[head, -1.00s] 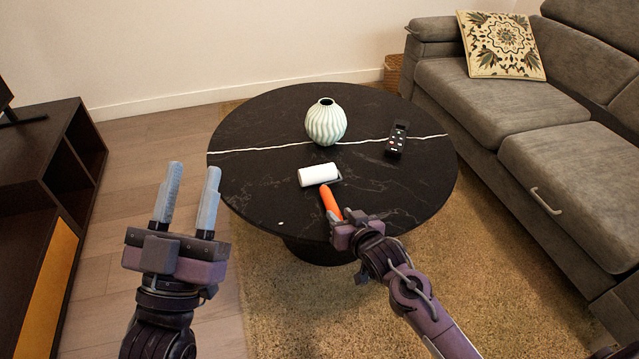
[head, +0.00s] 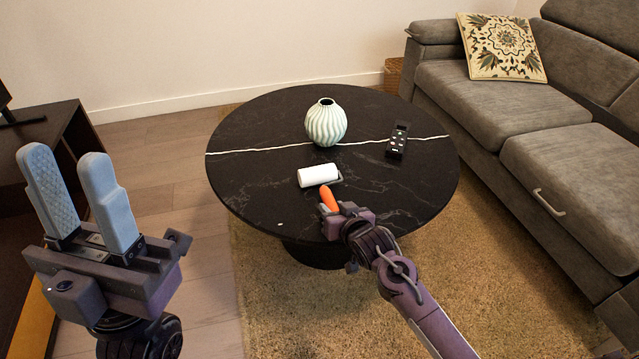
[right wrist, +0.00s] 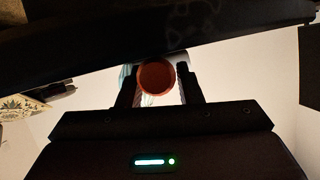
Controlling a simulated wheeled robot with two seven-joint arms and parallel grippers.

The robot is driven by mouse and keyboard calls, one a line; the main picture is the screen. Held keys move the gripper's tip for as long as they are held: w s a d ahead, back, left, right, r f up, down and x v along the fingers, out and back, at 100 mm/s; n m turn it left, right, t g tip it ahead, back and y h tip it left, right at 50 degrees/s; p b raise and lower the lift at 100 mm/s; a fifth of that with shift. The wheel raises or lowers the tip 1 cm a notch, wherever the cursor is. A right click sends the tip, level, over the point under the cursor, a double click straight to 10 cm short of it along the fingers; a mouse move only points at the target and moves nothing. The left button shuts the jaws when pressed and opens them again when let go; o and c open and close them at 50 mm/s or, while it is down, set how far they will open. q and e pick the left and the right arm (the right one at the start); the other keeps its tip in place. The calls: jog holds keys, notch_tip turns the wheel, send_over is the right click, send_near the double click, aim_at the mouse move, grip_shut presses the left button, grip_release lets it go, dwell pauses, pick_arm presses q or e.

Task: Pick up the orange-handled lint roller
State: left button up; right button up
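The lint roller lies on the black round table (head: 250,185). Its white roll (head: 318,175) points away to the left, and its orange handle (head: 329,198) points toward me. My right gripper (head: 338,206) is at the table's near edge with its fingers on either side of the handle. In the right wrist view the round handle end (right wrist: 156,77) sits between the two fingers, with little room on each side; the fingers look open. My left gripper (head: 80,185) is open and empty, left of the table.
A pale green ribbed vase (head: 326,124) stands behind the roller. A black remote (head: 397,141) lies to its right. A grey sofa (head: 480,95) stands at the right and a dark cabinet (head: 75,135) at the left.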

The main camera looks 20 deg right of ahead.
jog(key=shift+c, duration=0.4)
jog(key=c, duration=0.5)
jog(key=shift+c, duration=0.2)
jog(key=shift+r, duration=0.2)
